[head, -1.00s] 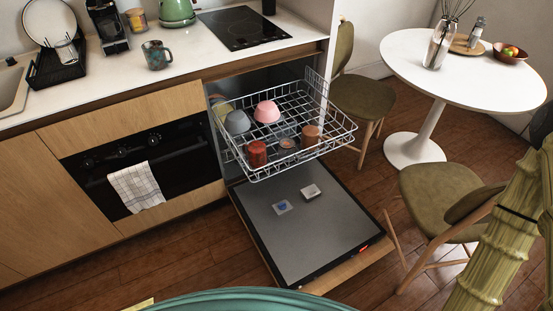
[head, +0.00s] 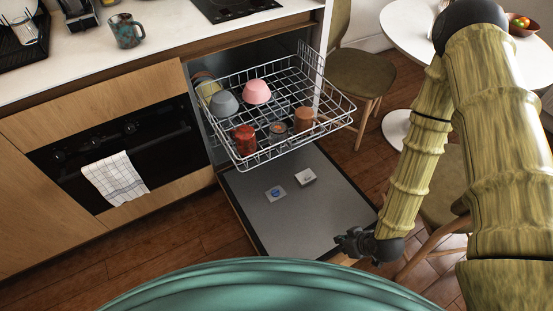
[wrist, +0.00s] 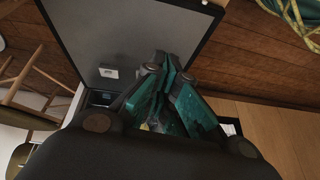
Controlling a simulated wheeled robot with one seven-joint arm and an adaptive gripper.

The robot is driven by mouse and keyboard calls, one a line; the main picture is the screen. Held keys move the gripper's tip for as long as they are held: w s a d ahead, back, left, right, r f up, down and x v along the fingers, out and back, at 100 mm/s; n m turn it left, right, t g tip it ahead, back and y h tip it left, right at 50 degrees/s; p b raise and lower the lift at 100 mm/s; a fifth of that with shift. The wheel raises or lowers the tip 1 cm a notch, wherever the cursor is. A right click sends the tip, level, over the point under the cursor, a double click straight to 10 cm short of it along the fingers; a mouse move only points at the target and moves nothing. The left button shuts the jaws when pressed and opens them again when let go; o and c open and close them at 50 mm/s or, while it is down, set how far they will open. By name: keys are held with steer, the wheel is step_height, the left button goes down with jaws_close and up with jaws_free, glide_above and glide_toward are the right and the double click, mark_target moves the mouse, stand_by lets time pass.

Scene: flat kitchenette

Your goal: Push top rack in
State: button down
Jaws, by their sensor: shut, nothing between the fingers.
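The top rack (head: 284,152) is a white wire basket pulled out of the dishwasher, above its open door (head: 318,236). It holds a pink bowl (head: 256,92), a grey bowl (head: 224,103), a red cup (head: 245,140), a brown cup (head: 303,119) and other dishes at the back left. My gripper (head: 342,243) is low at the right front of the door, below and in front of the rack, apart from it. In the wrist view its teal fingers (wrist: 172,92) are together and empty, with the door (wrist: 125,35) behind them.
A chair (head: 357,80) stands right of the dishwasher, and another is partly behind my arm. A white round table (head: 408,22) is at the back right. The floor left of the door is clear.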

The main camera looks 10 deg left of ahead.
steer(key=w+a+n+t+y+b, duration=0.25)
steer(key=w+a+n, duration=0.2)
steer(key=w, duration=0.45)
steer(key=w+a+r+n+g+y+b, duration=0.25)
steer(key=w+r+n+y+b, duration=0.3)
steer(key=n, duration=0.65)
steer(key=w+a+r+n+g+y+b, duration=0.1)
steer(key=w+a+r+n+y+b, duration=0.4)
steer(key=n, duration=0.6)
steer(key=y+b, duration=0.1)
glide_toward(265, 151)
steer(key=s+a, duration=0.2)
steer(key=s, duration=0.1)
steer(key=shift+w+a+f+b, duration=0.1)
steer(key=shift+w+a+b, duration=0.1)
steer(key=shift+w+a, duration=0.6)
steer(key=shift+w+a+b, duration=0.15)
steer(key=shift+w+a, duration=0.45)
steer(key=shift+w, duration=0.4)
steer(key=shift+w, duration=0.1)
